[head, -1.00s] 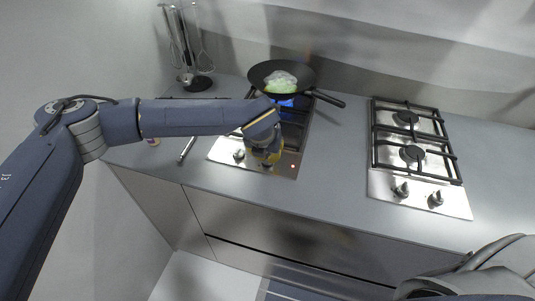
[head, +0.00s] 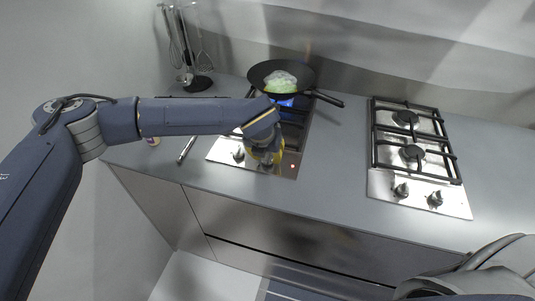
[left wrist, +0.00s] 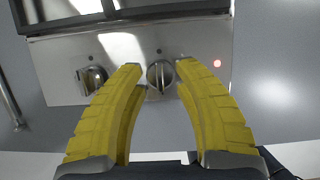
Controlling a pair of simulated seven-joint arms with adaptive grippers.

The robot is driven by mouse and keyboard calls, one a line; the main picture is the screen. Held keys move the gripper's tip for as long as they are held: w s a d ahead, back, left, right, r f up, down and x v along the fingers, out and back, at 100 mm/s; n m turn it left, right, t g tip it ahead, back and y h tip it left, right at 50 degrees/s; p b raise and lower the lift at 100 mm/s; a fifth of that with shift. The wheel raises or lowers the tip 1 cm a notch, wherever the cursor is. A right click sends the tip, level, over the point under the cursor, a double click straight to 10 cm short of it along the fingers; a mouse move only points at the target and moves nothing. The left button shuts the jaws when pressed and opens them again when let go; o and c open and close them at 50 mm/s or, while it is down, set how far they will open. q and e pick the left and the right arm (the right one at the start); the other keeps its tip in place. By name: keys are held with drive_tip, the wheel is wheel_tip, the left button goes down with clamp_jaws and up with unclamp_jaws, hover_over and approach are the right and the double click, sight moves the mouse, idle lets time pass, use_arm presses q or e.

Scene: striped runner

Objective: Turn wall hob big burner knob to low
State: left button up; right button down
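The left hob (head: 225,150), nearest the side wall, has two knobs on its steel front strip. Its right knob (left wrist: 160,75) is round and silver with an upright grip bar, and sits between my left gripper's fingers. My left gripper (left wrist: 158,66) has yellow fingers, open, one on each side of this knob, with a visible gap to it. In the head view my left gripper (head: 264,158) hides most of that knob. The left knob (left wrist: 92,80) is beside the left finger, its bar slightly tilted. My right gripper is not in view.
A black pan (head: 282,78) with pale green and white food stands on the left hob's rear burner over a blue flame. A red light (left wrist: 217,63) glows right of the knobs. A second hob (head: 415,155) is at right. A utensil stand (head: 197,83) is at back left.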

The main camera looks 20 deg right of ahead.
use_arm(q)
drive_tip(key=v, duration=1.1)
drive_tip(key=shift+r, duration=0.3)
drive_tip(key=shift+s, duration=0.1)
